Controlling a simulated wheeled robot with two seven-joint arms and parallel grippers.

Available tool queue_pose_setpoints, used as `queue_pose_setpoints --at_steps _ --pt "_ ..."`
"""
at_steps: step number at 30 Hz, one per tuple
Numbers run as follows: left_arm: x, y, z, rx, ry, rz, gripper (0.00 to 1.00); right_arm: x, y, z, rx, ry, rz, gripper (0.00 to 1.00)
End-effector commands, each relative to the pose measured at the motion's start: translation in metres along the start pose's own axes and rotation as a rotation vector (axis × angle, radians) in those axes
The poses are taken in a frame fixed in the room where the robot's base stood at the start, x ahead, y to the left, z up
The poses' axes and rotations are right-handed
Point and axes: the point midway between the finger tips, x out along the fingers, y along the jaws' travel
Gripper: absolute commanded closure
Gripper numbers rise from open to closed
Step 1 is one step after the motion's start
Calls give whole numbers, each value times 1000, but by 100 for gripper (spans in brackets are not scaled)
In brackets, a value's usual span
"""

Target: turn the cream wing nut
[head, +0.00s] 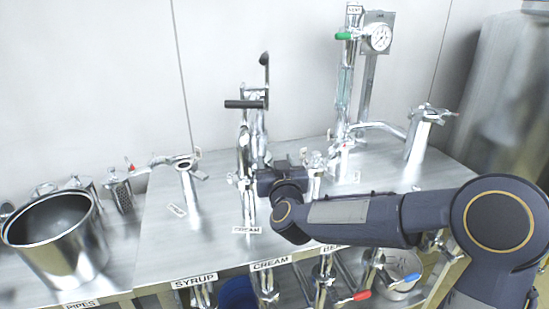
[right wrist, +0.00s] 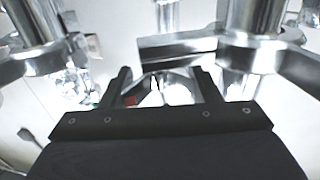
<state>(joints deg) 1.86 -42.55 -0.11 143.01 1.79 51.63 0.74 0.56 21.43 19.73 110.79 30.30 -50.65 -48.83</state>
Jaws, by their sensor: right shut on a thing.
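The cream station is a shiny metal fitting (head: 246,160) that stands on the steel bench, with a CREAM label (head: 246,230) at its foot. My right gripper (head: 259,183) is up against the middle of this fitting, from the right. In the right wrist view its two dark fingers (right wrist: 164,84) stand a little apart with a bright metal piece (right wrist: 172,90) between them. I take this piece to be the cream wing nut; its wings are hard to make out. The gripper body hides part of the fitting. My left gripper is not in view.
The steel bench (head: 180,240) also bears a syrup-side fitting (head: 186,180) at left and a gauge column (head: 378,38) at back right. A big steel pot (head: 58,240) stands far left. Labelled valves hang along the front edge, including one marked CREAM (head: 270,264).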

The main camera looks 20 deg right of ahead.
Motion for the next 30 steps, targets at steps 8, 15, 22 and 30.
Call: queue_pose_setpoints --at_steps 8,15,22,30 --pt "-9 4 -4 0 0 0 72 -1 -1 1 0 -6 124 66" --pt "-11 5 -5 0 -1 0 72 -2 0 3 -3 -8 166 66" --pt "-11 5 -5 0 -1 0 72 -2 1 4 -4 -9 172 67" --pt "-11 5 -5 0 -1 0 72 -2 1 4 -3 -8 171 31"
